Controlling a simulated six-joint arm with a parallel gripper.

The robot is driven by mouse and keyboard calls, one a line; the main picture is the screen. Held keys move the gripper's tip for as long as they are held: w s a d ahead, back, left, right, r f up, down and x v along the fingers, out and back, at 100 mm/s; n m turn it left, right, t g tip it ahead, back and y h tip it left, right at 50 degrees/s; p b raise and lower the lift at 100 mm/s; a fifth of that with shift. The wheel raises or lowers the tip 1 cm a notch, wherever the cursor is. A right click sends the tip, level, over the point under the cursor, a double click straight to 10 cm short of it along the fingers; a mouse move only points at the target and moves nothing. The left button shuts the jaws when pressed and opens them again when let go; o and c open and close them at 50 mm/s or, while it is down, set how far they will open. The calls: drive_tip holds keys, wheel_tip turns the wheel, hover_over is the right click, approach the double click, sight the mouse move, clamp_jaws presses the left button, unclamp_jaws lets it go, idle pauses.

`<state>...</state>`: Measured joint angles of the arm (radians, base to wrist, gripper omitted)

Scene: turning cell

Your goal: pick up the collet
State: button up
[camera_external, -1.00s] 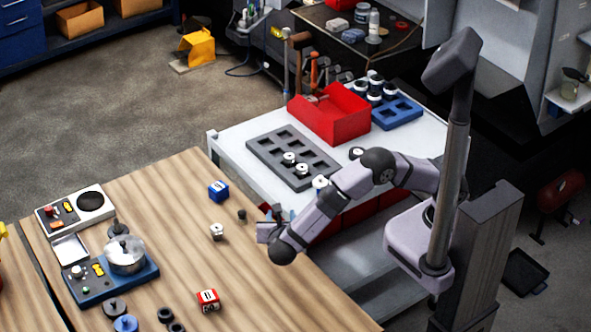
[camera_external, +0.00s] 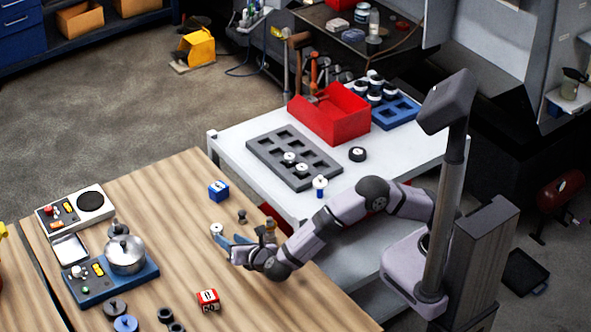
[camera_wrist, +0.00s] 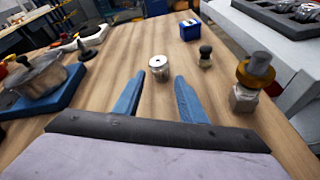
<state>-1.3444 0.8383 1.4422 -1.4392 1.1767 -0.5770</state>
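A small silver cylinder with a pale top and a dark hole, which looks like the collet (camera_external: 216,229), stands upright on the wooden bench. In the wrist view the collet (camera_wrist: 159,68) is just ahead of the fingertips, close to the line midway between them. My gripper (camera_external: 231,239) is low over the bench, to the right of the collet. Its two blue fingers are spread with nothing between them, as the wrist view (camera_wrist: 160,77) also shows. I cannot tell the exact gap to the collet.
A brass-collared metal part (camera_wrist: 255,72) stands right of the fingers. A dark knob (camera_wrist: 205,55) and a blue box (camera_wrist: 190,30) are beyond.

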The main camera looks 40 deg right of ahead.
sight(220, 233)
drive_tip(key=shift+p+x, duration=1.2)
drive_tip(key=shift+x, duration=2.25)
drive_tip(key=shift+r, duration=0.1)
drive_tip(key=c, duration=0.8)
